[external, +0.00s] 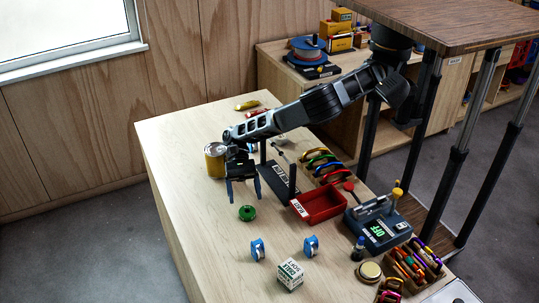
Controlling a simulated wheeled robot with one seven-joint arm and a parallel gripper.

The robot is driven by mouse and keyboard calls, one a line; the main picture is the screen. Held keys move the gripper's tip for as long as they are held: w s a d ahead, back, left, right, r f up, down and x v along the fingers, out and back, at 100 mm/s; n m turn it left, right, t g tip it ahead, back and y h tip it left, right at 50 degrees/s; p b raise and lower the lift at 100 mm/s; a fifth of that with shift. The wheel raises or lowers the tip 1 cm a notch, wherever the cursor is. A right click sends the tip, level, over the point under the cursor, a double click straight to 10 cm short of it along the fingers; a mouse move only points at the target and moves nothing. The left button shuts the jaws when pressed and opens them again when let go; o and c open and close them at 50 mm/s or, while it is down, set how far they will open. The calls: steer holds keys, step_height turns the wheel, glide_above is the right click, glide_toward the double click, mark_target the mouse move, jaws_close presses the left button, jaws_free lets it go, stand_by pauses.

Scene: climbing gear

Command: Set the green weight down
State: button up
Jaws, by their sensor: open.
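The green weight (247,213) is a small round piece lying on the pale wooden table (200,130). My gripper (244,199) points down just behind the weight in the picture, with its two blue-edged fingers spread apart. Nothing shows between the fingers. The weight looks clear of the fingers, though the exact height of the fingertips above the table is hard to tell.
A yellow can (214,162) stands left of my gripper. A dark labelled stand (279,181), a red tray (322,207) and a digital scale (378,230) are to the right. Blue-and-white rolls (257,249) and a small box (289,274) stand in front. The table's left side is bare.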

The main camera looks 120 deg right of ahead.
steer(key=shift+v, duration=2.35)
steer(key=shift+r, duration=0.15)
